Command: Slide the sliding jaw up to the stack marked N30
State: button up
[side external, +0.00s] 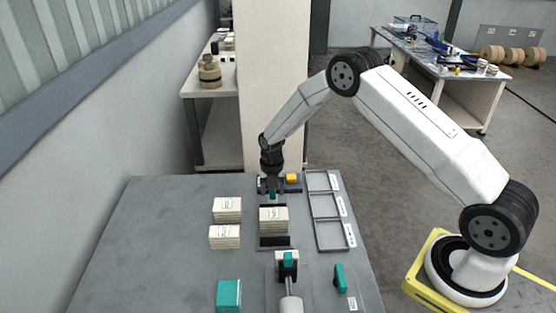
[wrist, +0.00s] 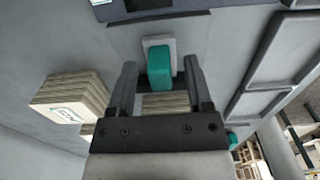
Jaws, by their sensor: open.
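A teal grip (wrist: 160,68) on a pale base stands between the two fingers of my gripper (wrist: 160,75) in the wrist view, with a gap on each side. It appears to be the sliding jaw's grip. In the side view my gripper (side external: 271,187) is low over the far end of the clamp, at this teal grip (side external: 272,195). My gripper is open and holds nothing. A labelled pale stack (side external: 273,221) sits between dark plates just in front of it; part of it shows between the fingers in the wrist view (wrist: 166,103). I cannot read its mark.
Two more labelled stacks (side external: 227,209) (side external: 224,237) stand left of the clamp. Three empty trays (side external: 327,206) lie to the right. A yellow block (side external: 293,178) is beside my gripper. A teal-topped post (side external: 288,261), teal block (side external: 229,295) and teal lever (side external: 340,278) are nearer the camera.

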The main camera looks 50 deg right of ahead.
aim_at(273, 205)
jog(key=shift+f, duration=0.35)
grip_shut()
jog(key=shift+s+a, duration=2.25)
grip_release()
jog(key=shift+r, duration=0.1)
notch_tip(273, 205, up, 8)
jog(key=shift+f, duration=0.2)
